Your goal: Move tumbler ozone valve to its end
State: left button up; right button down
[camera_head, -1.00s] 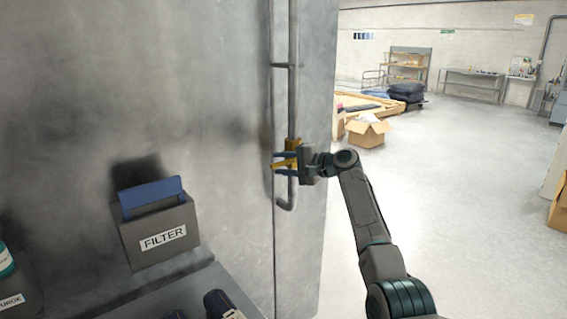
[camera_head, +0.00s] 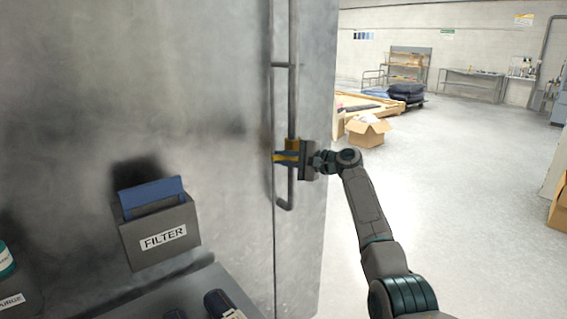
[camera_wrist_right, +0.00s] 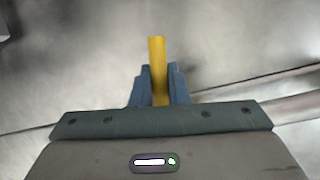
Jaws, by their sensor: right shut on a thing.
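The ozone valve is a yellow lever (camera_wrist_right: 157,60) on a thin vertical pipe (camera_head: 292,100) at the edge of the grey metal wall. In the head view, its yellow body (camera_head: 293,143) shows just above my right gripper (camera_head: 286,158). The right gripper is shut on the yellow lever. In the right wrist view, the gripper's two blue fingers (camera_wrist_right: 159,85) press on the lever from both sides, and its end sticks out beyond them. The fingers hide part of the lever in the head view. My left gripper is not in view.
A grey box marked FILTER (camera_head: 160,232) hangs on the metal wall (camera_head: 190,80) at the left. Dark objects (camera_head: 222,304) sit on a ledge below. Behind my right arm, a cardboard box (camera_head: 367,132) stands on open floor (camera_head: 460,200).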

jog(key=shift+w+d+r+m+t+y+b, duration=0.1)
jog(key=shift+w+d+r+m+t+y, duration=0.15)
jog(key=shift+r+m, duration=0.4)
jog(key=shift+d+r+m+t+y+b, duration=0.15)
jog(key=shift+r+m+y, duration=0.2)
jog(key=shift+m, duration=0.45)
jog(key=shift+w+d+r+m+t+y+b, duration=0.15)
jog(key=shift+r+m+y, duration=0.15)
jog(key=shift+r+m, duration=0.35)
jog(key=shift+f, duration=0.1)
jog(key=c, duration=1.4)
grip_release()
jog(key=b+v, duration=0.4)
jog(key=v, duration=0.7)
